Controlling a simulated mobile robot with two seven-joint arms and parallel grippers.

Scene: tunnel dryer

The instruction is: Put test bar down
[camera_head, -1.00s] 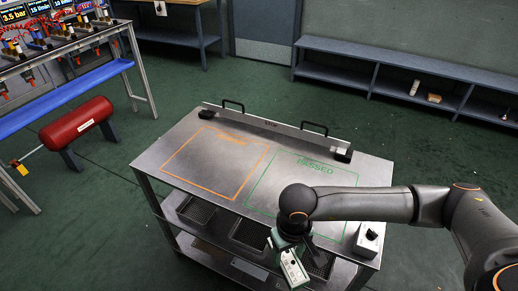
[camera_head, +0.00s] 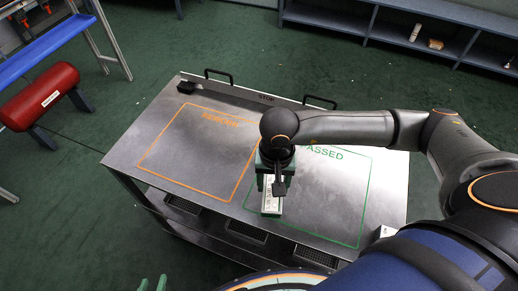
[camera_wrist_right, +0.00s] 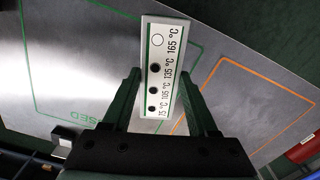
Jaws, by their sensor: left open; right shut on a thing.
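The test bar (camera_head: 270,203) is a pale bar with a green edge, held by my right gripper (camera_head: 271,180) over the left part of the green "PASSED" outline (camera_head: 367,200) on the grey table. In the right wrist view the bar (camera_wrist_right: 166,62) sits between the fingers of my right gripper (camera_wrist_right: 163,95). It shows temperature marks up to 165 °C, with three black dots and one white dot. I cannot tell whether the bar touches the tabletop. Only the green fingertips of my left gripper (camera_head: 152,284) show at the bottom left, open and away from the table.
The orange outline (camera_head: 147,155) left of the green one is empty. A bar with two black handles (camera_head: 265,97) runs along the table's back edge. A red tank (camera_head: 38,95) stands on the floor at left.

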